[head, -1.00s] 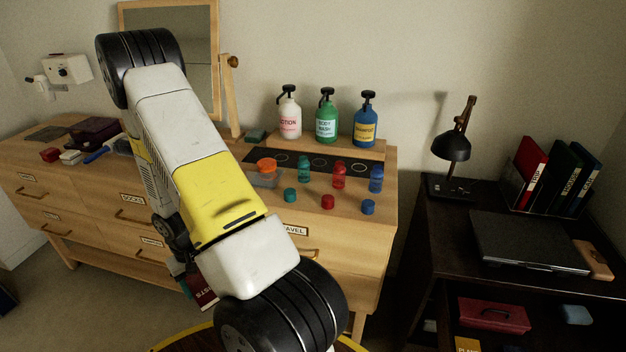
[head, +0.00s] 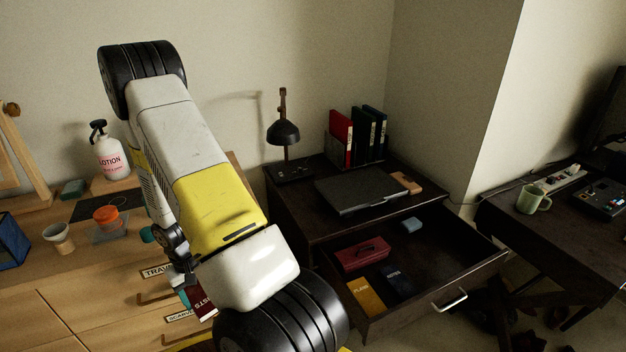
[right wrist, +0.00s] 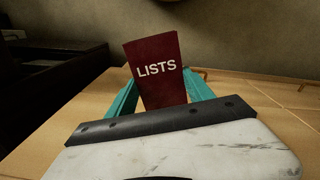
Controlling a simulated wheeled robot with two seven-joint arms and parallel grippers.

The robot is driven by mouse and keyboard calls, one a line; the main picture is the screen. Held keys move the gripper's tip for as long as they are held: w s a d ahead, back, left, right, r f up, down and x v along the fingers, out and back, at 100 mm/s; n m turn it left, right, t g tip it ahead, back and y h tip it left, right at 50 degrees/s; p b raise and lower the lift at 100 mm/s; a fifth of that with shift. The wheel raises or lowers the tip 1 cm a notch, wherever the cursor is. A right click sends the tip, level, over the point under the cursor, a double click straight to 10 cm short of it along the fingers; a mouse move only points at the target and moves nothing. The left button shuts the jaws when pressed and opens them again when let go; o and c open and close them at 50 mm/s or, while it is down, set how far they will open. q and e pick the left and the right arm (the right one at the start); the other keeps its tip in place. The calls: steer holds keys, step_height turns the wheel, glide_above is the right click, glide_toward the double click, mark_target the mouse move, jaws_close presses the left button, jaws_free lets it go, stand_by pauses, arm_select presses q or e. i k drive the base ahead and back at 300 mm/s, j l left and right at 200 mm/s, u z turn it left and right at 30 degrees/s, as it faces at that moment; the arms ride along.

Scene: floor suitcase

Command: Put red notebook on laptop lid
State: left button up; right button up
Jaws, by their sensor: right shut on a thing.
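The dark red notebook (right wrist: 157,60), with LISTS on its cover, stands upright between the teal fingers of my right gripper (right wrist: 160,92) in the right wrist view. The gripper is shut on it. In the head view, my arm hides most of the right gripper (head: 182,296), and only part of the red notebook (head: 202,304) shows, in front of the wooden dresser. The closed dark laptop (head: 358,193) lies flat on the dark desk, to the right of and beyond the gripper, well apart from the notebook. My left gripper is not in view.
A desk lamp (head: 284,132), upright binders (head: 341,137) and a tan item (head: 407,182) surround the laptop. Below it, an open drawer (head: 470,270) juts out, holding a red case (head: 362,254) and notebooks. The dresser (head: 80,290) carries a lotion bottle (head: 110,158) and cups.

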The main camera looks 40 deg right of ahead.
mark_target(373, 184)
steer(key=j+z, duration=0.1)
steer(key=z, duration=0.4)
steer(key=i+j+z, duration=0.1)
steer(key=z, duration=0.35)
steer(key=j+z, duration=0.1)
steer(key=z, duration=0.4)
